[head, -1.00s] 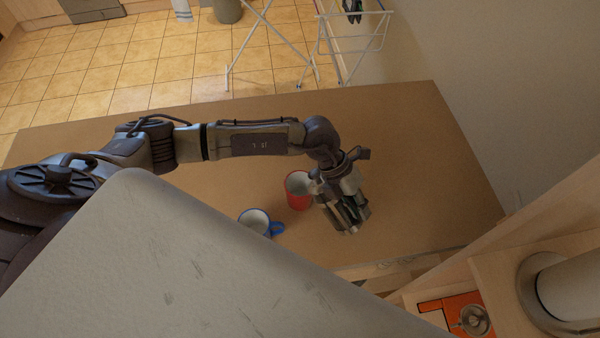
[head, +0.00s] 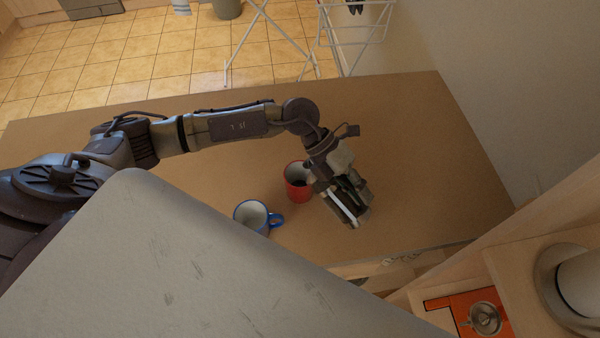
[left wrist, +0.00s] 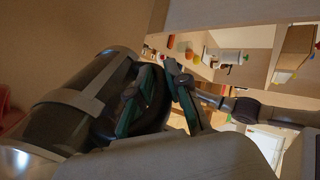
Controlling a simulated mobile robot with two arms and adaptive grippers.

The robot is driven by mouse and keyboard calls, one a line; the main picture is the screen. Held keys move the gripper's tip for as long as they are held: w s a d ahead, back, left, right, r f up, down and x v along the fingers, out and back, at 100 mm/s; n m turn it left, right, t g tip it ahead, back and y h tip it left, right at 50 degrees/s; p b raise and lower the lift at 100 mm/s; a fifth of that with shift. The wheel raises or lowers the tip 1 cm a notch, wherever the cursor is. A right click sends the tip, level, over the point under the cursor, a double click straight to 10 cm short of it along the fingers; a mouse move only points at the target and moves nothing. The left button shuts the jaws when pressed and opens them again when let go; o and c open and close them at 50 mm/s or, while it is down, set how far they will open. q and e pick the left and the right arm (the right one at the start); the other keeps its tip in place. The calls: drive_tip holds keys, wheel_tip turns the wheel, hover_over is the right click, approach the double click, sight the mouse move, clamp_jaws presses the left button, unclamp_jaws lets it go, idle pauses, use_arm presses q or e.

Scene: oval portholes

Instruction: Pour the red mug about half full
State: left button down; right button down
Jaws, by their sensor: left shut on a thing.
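The red mug (head: 298,181) stands upright on the brown table, its white inside showing a dark patch low down that looks like liquid. Its level is hard to judge. My left gripper (head: 347,207) is just right of the mug and above the table. The left wrist view shows its fingers (left wrist: 158,102) shut on the dark handle of a large rounded vessel, a dark pot with silver bands (left wrist: 105,85). The pot is hard to tell from the gripper in the head view, and no stream is clearly visible. My right gripper is not in view.
A blue mug (head: 252,215) with a white inside stands left of and nearer than the red mug. The brown table (head: 420,130) is clear behind and to the right. A shelf with an orange panel (head: 470,308) is at the lower right.

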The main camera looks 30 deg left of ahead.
use_arm(q)
drive_tip(key=shift+w+a+r+h+b, duration=0.1)
drive_tip(key=shift+a+r+h+b, duration=0.35)
drive_tip(key=shift+r+h+b, duration=0.5)
drive_tip(key=shift+w+a+r+h+b, duration=0.1)
drive_tip(key=shift+a+r+h+b, duration=0.5)
drive_tip(key=shift+b, duration=0.65)
idle(1.5)
